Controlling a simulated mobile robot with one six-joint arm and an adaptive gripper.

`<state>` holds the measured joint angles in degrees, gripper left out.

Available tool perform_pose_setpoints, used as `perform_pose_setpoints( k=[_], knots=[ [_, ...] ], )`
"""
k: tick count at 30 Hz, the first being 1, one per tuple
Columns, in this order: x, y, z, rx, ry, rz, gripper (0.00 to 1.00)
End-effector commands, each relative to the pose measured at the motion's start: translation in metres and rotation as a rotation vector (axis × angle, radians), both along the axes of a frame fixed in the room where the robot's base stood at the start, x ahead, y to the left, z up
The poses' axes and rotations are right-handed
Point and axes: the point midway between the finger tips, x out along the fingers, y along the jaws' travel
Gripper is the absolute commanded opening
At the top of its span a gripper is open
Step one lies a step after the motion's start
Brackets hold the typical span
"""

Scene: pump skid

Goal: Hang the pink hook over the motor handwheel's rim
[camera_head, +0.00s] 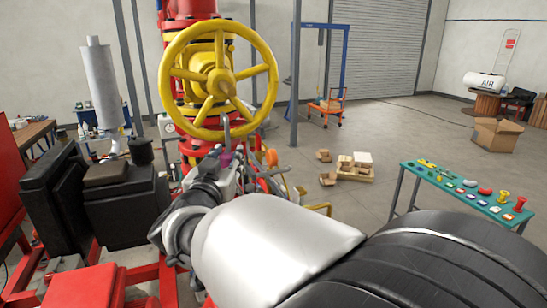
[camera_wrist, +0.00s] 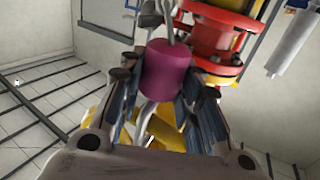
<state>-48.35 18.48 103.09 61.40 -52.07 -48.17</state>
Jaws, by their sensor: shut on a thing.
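The yellow handwheel (camera_head: 218,80) stands upright on the red valve column in the head view. My gripper (camera_head: 218,170) is just below its lower rim. In the wrist view my gripper (camera_wrist: 167,82) is shut on the purple-pink grip of the hook (camera_wrist: 166,70). Grey bent metal extends from both ends of that grip. In the head view the hook (camera_head: 227,127) shows as a grey bar at the rim's bottom. I cannot tell whether it touches the rim or sits over it. My wrist hides part of the hook.
Red and yellow pipework (camera_wrist: 215,40) is close by in the wrist view. A black engine block (camera_head: 120,205) with a grey exhaust (camera_head: 100,85) stands left. A green table (camera_head: 470,190) with small parts is right.

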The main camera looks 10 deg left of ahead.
Motion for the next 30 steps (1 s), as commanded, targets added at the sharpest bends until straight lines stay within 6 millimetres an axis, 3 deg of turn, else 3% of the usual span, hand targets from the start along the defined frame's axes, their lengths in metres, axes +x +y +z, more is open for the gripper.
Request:
perform_pose_setpoints(
  k=[30],
  knots=[
    [0.000,0.000,-0.026,0.000,-0.001,0.000,0.04]
  ],
)
